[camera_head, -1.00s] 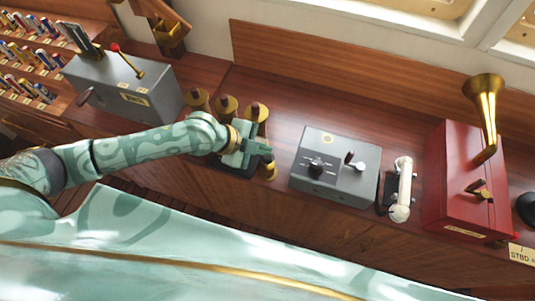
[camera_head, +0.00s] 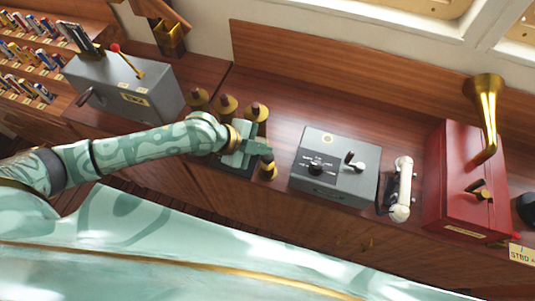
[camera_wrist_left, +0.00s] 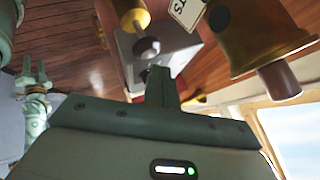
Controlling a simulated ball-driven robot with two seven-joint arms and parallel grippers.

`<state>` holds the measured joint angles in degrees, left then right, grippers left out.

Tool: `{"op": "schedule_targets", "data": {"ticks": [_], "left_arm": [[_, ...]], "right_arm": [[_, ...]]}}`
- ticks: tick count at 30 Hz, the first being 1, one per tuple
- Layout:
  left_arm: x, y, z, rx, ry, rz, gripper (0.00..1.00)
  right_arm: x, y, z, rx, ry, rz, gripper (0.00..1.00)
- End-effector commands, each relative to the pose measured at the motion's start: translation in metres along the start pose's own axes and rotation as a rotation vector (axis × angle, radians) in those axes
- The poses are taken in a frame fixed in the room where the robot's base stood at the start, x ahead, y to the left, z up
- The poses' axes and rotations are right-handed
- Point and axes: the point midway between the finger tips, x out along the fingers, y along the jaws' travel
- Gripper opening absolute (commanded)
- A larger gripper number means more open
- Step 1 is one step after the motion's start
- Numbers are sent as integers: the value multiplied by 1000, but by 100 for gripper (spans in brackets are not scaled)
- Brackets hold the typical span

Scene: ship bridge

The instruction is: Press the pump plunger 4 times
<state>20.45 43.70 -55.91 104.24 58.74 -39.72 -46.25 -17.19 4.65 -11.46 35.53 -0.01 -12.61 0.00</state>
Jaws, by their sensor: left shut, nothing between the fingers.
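Brass fittings with brown tops stand in a group on the wooden console: a left one (camera_head: 199,98), a middle one (camera_head: 227,106), a right one (camera_head: 256,112) and a front one (camera_head: 268,171). I cannot tell which is the pump plunger. My left gripper (camera_head: 265,152) is shut and empty, just above and behind the front one. My arm hides part of the group's base. A small mint gripper, apparently my right (camera_wrist_left: 34,72), shows at left.
Right of the group are a grey lever box (camera_head: 335,185), a white handset (camera_head: 402,190) and a red box (camera_head: 465,200) with a brass horn (camera_head: 484,100). A grey lever box (camera_head: 125,88) stands at left. Bare wood lies behind the group.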

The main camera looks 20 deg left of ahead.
Motion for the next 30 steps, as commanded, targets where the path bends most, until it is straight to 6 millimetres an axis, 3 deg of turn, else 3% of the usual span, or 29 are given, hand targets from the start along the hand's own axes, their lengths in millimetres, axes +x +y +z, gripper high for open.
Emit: {"op": "schedule_targets", "data": {"ticks": [30], "left_arm": [[8, 6, 6, 0, 0, 0, 0]], "right_arm": [[7, -1, 1, 1, -2, -1, 36]]}}
